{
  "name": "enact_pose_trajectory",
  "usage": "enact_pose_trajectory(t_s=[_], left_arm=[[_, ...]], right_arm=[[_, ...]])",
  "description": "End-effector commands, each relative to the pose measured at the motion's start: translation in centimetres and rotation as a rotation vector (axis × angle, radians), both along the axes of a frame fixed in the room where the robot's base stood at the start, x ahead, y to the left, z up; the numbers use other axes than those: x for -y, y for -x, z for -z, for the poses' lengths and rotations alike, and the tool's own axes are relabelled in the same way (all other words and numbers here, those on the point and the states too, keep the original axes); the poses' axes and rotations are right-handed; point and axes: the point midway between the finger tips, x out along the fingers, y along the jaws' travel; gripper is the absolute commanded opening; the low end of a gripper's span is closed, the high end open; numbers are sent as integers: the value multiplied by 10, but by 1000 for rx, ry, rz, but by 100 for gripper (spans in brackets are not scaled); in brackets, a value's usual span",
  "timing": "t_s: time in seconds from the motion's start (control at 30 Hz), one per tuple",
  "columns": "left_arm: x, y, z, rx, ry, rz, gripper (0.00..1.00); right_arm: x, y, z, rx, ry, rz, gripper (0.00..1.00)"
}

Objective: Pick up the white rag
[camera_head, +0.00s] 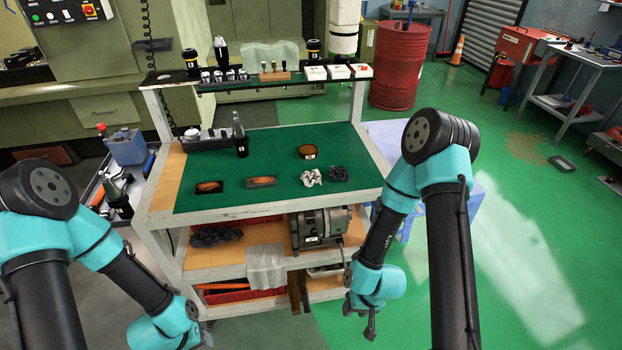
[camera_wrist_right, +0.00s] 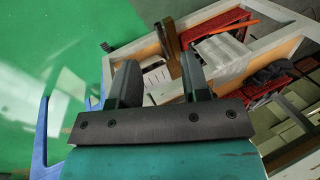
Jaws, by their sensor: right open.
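A crumpled white rag (camera_head: 309,177) lies on the green mat of the cart's top, near its front edge. A dark crumpled rag (camera_head: 338,173) lies just right of it. A pale grey-white cloth (camera_head: 265,268) hangs over the front of the lower shelf; it also shows in the right wrist view (camera_wrist_right: 220,50). My right gripper (camera_head: 370,322) is low in front of the cart's right side, below the top and apart from the rags. In the wrist view its fingers (camera_wrist_right: 160,78) are apart with nothing between them. My left gripper (camera_head: 206,336) is at the bottom, mostly hidden by its wrist.
The cart (camera_head: 165,222) has a grey vise (camera_head: 320,228) on its middle shelf and a red tray (camera_head: 235,296) below. Two small dark trays, a round brown tin (camera_head: 308,152) and a dark bottle (camera_head: 240,140) stand on the mat. A raised rack of tools runs behind.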

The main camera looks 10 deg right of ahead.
Motion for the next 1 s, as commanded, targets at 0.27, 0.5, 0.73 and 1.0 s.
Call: enact_pose_trajectory(t_s=[0.27,0.5,0.73,1.0], left_arm=[[0,0,0,0,0,0,43],[0,0,0,0,0,0,43],[0,0,0,0,0,0,43],[0,0,0,0,0,0,43]], right_arm=[[0,0,0,0,0,0,67],[0,0,0,0,0,0,90],[0,0,0,0,0,0,93],[-12,-27,-6,-47,-20,13,93]])
